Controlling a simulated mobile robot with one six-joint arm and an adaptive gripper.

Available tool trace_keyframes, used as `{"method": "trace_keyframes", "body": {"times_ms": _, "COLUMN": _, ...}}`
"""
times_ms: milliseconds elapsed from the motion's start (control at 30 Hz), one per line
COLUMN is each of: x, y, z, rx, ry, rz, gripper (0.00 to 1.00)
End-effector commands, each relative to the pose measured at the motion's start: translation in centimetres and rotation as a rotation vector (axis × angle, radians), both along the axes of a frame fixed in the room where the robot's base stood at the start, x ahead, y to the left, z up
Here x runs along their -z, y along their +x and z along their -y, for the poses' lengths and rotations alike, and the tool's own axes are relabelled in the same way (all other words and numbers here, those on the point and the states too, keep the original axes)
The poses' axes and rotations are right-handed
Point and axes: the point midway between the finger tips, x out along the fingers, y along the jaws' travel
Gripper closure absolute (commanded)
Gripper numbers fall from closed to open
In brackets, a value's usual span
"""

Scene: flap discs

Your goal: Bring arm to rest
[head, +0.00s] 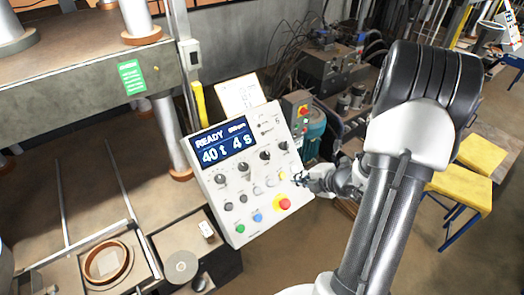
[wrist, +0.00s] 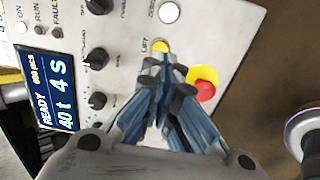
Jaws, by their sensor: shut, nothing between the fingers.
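My gripper (head: 301,179) is at the right edge of the control panel (head: 222,208) in the head view, its fingertips near the yellow button. In the wrist view my gripper (wrist: 165,68) is shut and empty, with its fingertips just below the yellow button (wrist: 160,46) marked LIFT. I cannot tell whether the tips touch the panel. The red emergency stop button (wrist: 204,91) on its yellow base is close to the right of the fingers. The panel's display (head: 223,145) reads READY, 40 t and 4 s.
A press with a thick upper plate (head: 80,85) stands at the left. A brown ring (head: 106,262) lies in a tray at the lower left, near a grey disc (head: 181,267). Hydraulic machinery (head: 330,75) is behind the panel. A yellow stool (head: 462,187) stands at the right.

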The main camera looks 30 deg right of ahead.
Motion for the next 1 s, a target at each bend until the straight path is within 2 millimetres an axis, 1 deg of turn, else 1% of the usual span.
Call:
{"method": "trace_keyframes", "body": {"times_ms": 167, "x": 0.0, "y": 0.0, "z": 0.0, "rx": -0.002, "ry": -0.001, "rz": 0.0, "gripper": 1.0}}
{"method": "trace_keyframes", "body": {"times_ms": 233, "x": -0.2, "y": 0.3, "z": -0.5, "rx": -0.034, "ry": -0.022, "rz": 0.006, "gripper": 1.0}}
{"method": "trace_keyframes", "body": {"times_ms": 267, "x": -0.4, "y": 0.6, "z": -1.0, "rx": -0.066, "ry": -0.043, "rz": 0.011, "gripper": 1.0}}
{"method": "trace_keyframes", "body": {"times_ms": 367, "x": -1.4, "y": 1.9, "z": -4.3, "rx": -0.285, "ry": -0.182, "rz": 0.05, "gripper": 1.0}}
{"method": "trace_keyframes", "body": {"times_ms": 400, "x": -2.0, "y": 2.4, "z": -6.5, "rx": -0.419, "ry": -0.269, "rz": 0.075, "gripper": 1.0}}
{"method": "trace_keyframes", "body": {"times_ms": 467, "x": -2.8, "y": 2.7, "z": -10.3, "rx": -0.654, "ry": -0.424, "rz": 0.125, "gripper": 1.0}}
{"method": "trace_keyframes", "body": {"times_ms": 500, "x": -3.3, "y": 2.6, "z": -13.1, "rx": -0.828, "ry": -0.541, "rz": 0.165, "gripper": 1.0}}
{"method": "trace_keyframes", "body": {"times_ms": 567, "x": -3.7, "y": 1.8, "z": -17.1, "rx": -1.089, "ry": -0.718, "rz": 0.234, "gripper": 1.0}}
{"method": "trace_keyframes", "body": {"times_ms": 600, "x": -3.9, "y": 0.9, "z": -19.6, "rx": -1.257, "ry": -0.836, "rz": 0.282, "gripper": 1.0}}
{"method": "trace_keyframes", "body": {"times_ms": 667, "x": -3.8, "y": -0.9, "z": -22.8, "rx": -1.509, "ry": -1.014, "rz": 0.361, "gripper": 1.0}}
{"method": "trace_keyframes", "body": {"times_ms": 700, "x": -3.6, "y": -2.2, "z": -24.7, "rx": -1.674, "ry": -1.132, "rz": 0.419, "gripper": 1.0}}
{"method": "trace_keyframes", "body": {"times_ms": 767, "x": -3.0, "y": -4.5, "z": -27.1, "rx": -1.918, "ry": -1.31, "rz": 0.507, "gripper": 1.0}}
{"method": "trace_keyframes", "body": {"times_ms": 800, "x": -2.5, "y": -6.1, "z": -28.3, "rx": -2.078, "ry": -1.427, "rz": 0.571, "gripper": 1.0}}
{"method": "trace_keyframes", "body": {"times_ms": 867, "x": -1.6, "y": -8.5, "z": -29.6, "rx": -2.314, "ry": -1.603, "rz": 0.667, "gripper": 1.0}}
{"method": "trace_keyframes", "body": {"times_ms": 900, "x": -1.0, "y": -10.1, "z": -30.1, "rx": -2.469, "ry": -1.718, "rz": 0.73, "gripper": 1.0}}
{"method": "trace_keyframes", "body": {"times_ms": 933, "x": -0.4, "y": -11.2, "z": -30.3, "rx": 2.417, "ry": 1.691, "rz": -0.728, "gripper": 1.0}}
{"method": "trace_keyframes", "body": {"times_ms": 1000, "x": 0.7, "y": -13.4, "z": -30.3, "rx": 2.141, "ry": 1.517, "rz": -0.665, "gripper": 1.0}}
